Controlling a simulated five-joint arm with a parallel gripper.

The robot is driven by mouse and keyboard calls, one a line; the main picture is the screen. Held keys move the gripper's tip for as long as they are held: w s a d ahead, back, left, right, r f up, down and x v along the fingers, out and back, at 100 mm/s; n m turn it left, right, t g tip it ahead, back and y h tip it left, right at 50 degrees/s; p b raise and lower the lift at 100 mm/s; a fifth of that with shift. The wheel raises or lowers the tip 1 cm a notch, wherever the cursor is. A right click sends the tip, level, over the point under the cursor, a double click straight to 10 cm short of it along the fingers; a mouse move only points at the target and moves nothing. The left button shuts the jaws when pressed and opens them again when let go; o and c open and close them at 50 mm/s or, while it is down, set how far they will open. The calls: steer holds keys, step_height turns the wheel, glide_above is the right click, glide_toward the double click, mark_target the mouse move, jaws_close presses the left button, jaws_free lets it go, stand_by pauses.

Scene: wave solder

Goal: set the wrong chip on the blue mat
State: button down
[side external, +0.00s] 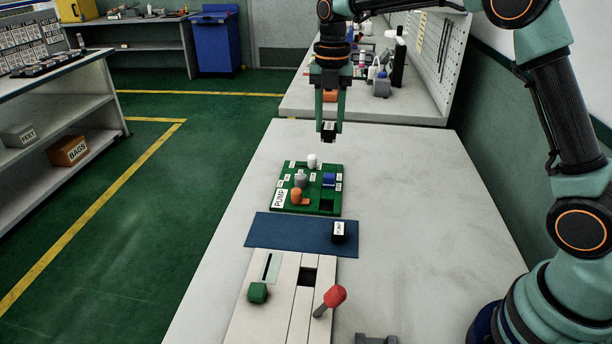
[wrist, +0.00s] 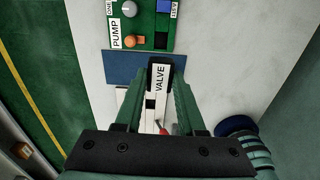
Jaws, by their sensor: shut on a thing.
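In the wrist view the held chip (wrist: 160,77) shows a white label reading VALVE. The blue mat (side external: 290,232) lies flat between the board and a pale fixture; it also shows in the wrist view (wrist: 125,68). Another black chip (side external: 339,231) with a white label rests on the mat's right end. The green board (side external: 310,207) is labelled PUMP and has a dark empty socket (side external: 327,203) at its near right.
The board carries a white cylinder (side external: 312,161), a grey part (side external: 300,180), an orange part (side external: 297,196) and a blue block (side external: 329,180). The pale fixture (side external: 262,325) has a green knob (side external: 258,292) and a red-knobbed lever (side external: 335,296). The bench right of the board is clear.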

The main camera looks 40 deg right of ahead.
steer(key=w+a+f, duration=0.1)
steer(key=a+f, duration=1.1)
steer(key=a, duration=0.2)
steer(key=shift+w+a+f, duration=0.15)
steer(key=shift+a+f, duration=0.05)
steer(key=shift+a, duration=0.15)
steer(key=shift+f, duration=3)
steer(key=shift+f, duration=0.5)
steer(key=shift+c, duration=2.2)
jaws_free()
steer(key=shift+r, duration=0.1)
step_height(320, 180, up, 12)
